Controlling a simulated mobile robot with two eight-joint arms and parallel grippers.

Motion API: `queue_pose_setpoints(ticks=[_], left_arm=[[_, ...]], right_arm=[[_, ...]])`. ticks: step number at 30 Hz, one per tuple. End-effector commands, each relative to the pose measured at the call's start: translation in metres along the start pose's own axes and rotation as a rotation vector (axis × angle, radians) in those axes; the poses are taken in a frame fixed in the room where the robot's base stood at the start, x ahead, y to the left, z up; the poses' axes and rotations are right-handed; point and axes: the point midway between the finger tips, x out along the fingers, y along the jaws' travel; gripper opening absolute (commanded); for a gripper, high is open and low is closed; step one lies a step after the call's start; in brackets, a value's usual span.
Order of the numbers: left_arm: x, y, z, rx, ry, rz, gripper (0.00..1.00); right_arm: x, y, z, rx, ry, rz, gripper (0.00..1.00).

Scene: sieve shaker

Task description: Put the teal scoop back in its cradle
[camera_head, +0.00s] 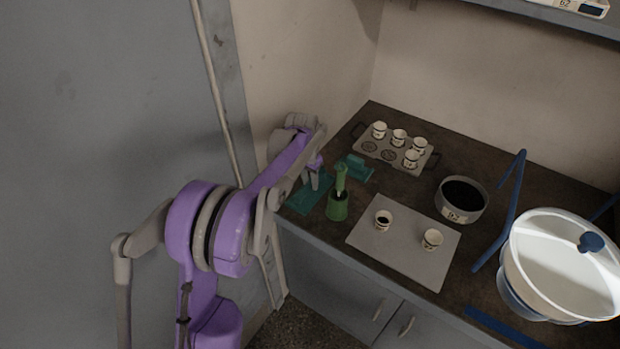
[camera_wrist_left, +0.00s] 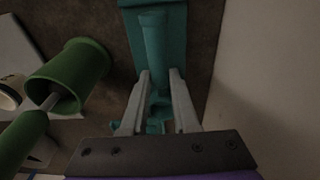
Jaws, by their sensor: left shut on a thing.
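My left gripper (camera_head: 315,180) is over the back left of the counter, by the wall. In the left wrist view its two grey fingers (camera_wrist_left: 157,98) are shut on the teal scoop, one on each side. The scoop's rounded handle (camera_wrist_left: 153,42) runs away from the fingers, over a flat teal base (camera_wrist_left: 180,22) that looks like the cradle. This base also shows under the gripper in the head view (camera_head: 304,199). I cannot tell whether the scoop rests in it or is just above it. My right gripper is not in view.
A green cup (camera_head: 337,209) with a green-handled tool stands close beside the gripper. A smaller teal block (camera_head: 357,169) lies behind it. A grey mat (camera_head: 397,258) with two small cups, a cup tray (camera_head: 372,149), a dark-filled pan (camera_head: 461,211) and a white bowl (camera_head: 545,262) stand to the right.

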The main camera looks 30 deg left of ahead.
Motion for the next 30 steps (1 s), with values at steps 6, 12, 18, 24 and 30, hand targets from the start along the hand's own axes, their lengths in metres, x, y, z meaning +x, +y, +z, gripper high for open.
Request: queue_pose_setpoints(ticks=[6, 12, 18, 24, 30], left_arm=[[0.009, 0.0, 0.001, 0.0, 0.0, 0.0, 0.0], [0.009, 0.0, 0.001, 0.0, 0.0, 0.0, 0.0], [0.009, 0.0, 0.001, 0.0, 0.0, 0.0, 0.0], [0.013, 0.0, 0.002, 0.0, 0.0, 0.0, 0.0], [0.017, 0.0, 0.002, 0.0, 0.0, 0.0, 0.3]], right_arm=[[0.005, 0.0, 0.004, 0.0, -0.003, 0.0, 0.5], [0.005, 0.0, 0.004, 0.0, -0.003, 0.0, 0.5], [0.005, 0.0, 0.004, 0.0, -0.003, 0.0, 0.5], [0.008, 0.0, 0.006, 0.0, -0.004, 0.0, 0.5], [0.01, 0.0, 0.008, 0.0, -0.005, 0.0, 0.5]])
